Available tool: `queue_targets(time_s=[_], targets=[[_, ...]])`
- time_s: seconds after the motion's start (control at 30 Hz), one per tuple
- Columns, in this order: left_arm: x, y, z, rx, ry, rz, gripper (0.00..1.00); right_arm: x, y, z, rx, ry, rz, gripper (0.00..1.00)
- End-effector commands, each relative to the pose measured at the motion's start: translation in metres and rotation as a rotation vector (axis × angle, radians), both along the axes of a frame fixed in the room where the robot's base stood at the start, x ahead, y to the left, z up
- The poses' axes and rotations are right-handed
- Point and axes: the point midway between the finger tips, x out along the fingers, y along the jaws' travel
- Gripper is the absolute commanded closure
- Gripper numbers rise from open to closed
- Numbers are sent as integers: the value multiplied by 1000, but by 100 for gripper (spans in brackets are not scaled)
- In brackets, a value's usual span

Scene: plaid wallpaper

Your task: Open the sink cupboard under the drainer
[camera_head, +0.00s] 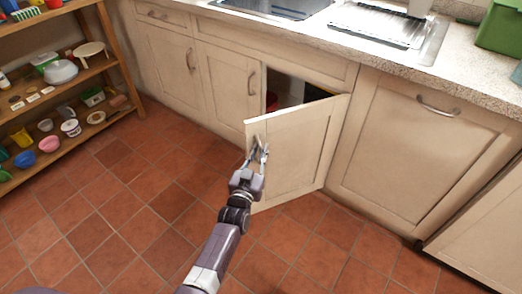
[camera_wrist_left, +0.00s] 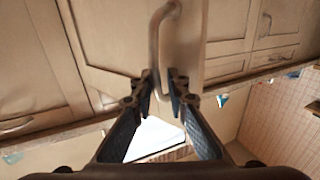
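The cream sink cupboard door (camera_head: 305,145), below the drainer (camera_head: 378,25), stands part open, swung out from its right side. Its dark interior (camera_head: 312,92) shows above and behind the door, with a red item (camera_head: 271,101) partly visible inside. My left gripper (camera_head: 260,150) is at the outer face of the door near its free left edge. In the left wrist view, the metal door handle (camera_wrist_left: 160,45) runs down between the fingertips (camera_wrist_left: 162,82), which are closed around it. The lower end of the handle is between the fingers. My right gripper is not in view.
Closed cupboard doors (camera_head: 225,85) stand to the left, and a closed panel with a handle (camera_head: 425,150) to the right. A wooden shelf (camera_head: 75,75) with dishes stands at far left. The tiled floor (camera_head: 130,215) in front is clear.

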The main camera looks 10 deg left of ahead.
Motion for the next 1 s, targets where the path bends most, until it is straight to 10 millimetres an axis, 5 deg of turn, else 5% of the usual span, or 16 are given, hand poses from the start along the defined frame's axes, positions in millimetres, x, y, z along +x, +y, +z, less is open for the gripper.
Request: queue_targets(time_s=[0.47,1.0], targets=[[-7,-2,-1,-5,3,-4,74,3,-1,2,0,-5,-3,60],[-102,10,-1,-4,3,-2,74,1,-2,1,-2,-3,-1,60]])
